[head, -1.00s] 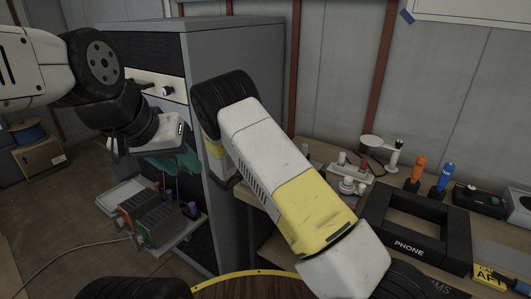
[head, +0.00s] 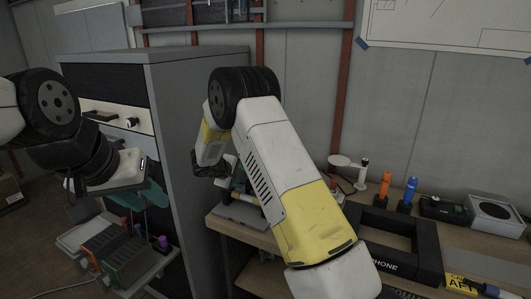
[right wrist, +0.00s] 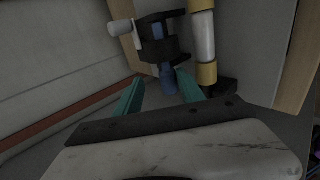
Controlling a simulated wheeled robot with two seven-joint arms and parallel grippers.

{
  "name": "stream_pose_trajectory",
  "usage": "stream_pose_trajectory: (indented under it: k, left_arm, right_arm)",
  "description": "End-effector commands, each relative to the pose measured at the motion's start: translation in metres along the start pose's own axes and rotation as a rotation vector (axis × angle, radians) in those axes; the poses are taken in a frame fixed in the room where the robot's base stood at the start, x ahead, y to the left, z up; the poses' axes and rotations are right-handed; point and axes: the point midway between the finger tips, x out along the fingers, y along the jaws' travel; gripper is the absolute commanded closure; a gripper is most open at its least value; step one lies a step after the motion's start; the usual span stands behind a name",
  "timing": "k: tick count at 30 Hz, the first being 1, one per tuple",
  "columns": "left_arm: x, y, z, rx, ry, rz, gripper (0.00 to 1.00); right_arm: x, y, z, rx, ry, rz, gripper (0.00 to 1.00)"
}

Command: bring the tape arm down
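My right gripper is open in the right wrist view (right wrist: 160,92). Its two teal fingers stand apart, with the lower end of a blue cylinder (right wrist: 168,80) showing between and beyond them. The cylinder hangs below a black bracket (right wrist: 158,45) with a pale knob, beside a white column with brass-coloured bands (right wrist: 204,40). I cannot tell which part is the tape arm, or whether the fingers touch anything. In the head view my right forearm largely hides this gripper and the bench spot there. My left gripper (head: 140,197) hangs before the cabinet; its finger gap is unclear.
The grey cabinet (head: 175,110) stands left of the bench. On the bench are a black PHONE frame (head: 425,260), an orange handle (head: 385,184), a blue handle (head: 410,190) and a white disc-topped fitting (head: 340,160). Low left are coloured modules on a shelf (head: 150,270).

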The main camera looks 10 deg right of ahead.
Motion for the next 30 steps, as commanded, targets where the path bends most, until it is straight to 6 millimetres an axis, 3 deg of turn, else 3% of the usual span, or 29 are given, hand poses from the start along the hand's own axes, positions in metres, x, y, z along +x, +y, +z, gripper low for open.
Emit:
stream_pose_trajectory:
  k: [9,22,30]
  left_arm:
    - [0.0,0.0,0.0,0.0,0.0,0.0,0.64]
    - [0.0,0.0,0.0,0.0,0.0,0.0,0.64]
    - [0.0,0.0,0.0,0.0,0.0,0.0,0.64]
  right_arm:
    - [0.001,0.016,0.0,0.007,0.001,-0.186,0.55]
    - [-0.077,0.028,-0.001,-0.001,0.002,-0.177,0.55]
    - [-0.104,0.053,0.043,0.103,-0.017,-0.234,0.55]
